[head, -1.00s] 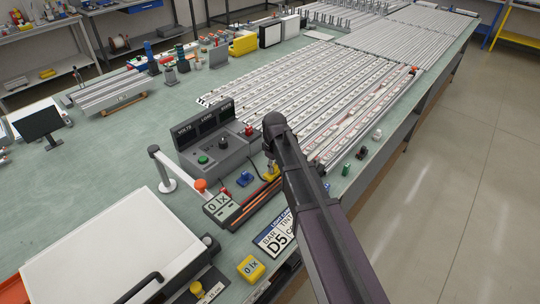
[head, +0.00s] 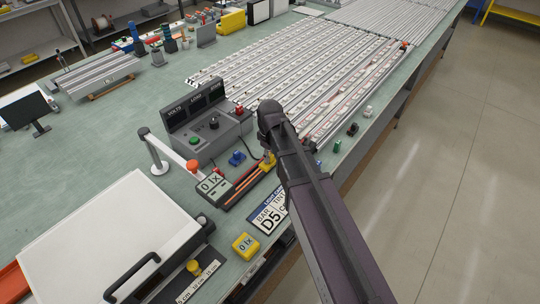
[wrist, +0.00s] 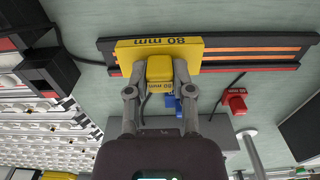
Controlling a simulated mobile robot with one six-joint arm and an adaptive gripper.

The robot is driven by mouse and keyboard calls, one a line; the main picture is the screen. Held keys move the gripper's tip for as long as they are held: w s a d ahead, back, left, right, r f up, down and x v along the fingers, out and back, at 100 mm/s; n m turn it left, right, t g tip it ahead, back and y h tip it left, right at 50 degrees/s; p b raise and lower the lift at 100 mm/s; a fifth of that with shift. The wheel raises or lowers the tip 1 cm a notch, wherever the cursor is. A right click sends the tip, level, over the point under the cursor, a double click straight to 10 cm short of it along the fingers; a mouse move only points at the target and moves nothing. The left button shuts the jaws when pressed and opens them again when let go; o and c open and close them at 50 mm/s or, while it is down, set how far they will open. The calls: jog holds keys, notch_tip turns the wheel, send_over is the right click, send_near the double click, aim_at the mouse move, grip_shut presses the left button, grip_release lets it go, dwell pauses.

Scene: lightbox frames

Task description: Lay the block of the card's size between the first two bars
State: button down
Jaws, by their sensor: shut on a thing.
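My gripper (wrist: 164,68) is shut on the knob of a yellow block (wrist: 190,50) marked "80 mm" in the wrist view. The yellow block also shows under my wrist in the head view (head: 267,165). It lies across the left end of a dark tray with orange strips (wrist: 308,42); whether it touches the tray I cannot tell. Long light bars (head: 285,75) lie in parallel rows behind my gripper.
A blue block (head: 236,158) and a red block (wrist: 235,101) stand near the tray. Small pieces line the right edge.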

aim_at(270, 155)
jog(key=shift+r, duration=0.15)
notch_tip(270, 155, up, 13)
jog(key=p, duration=1.3)
jog(key=shift+s, duration=0.15)
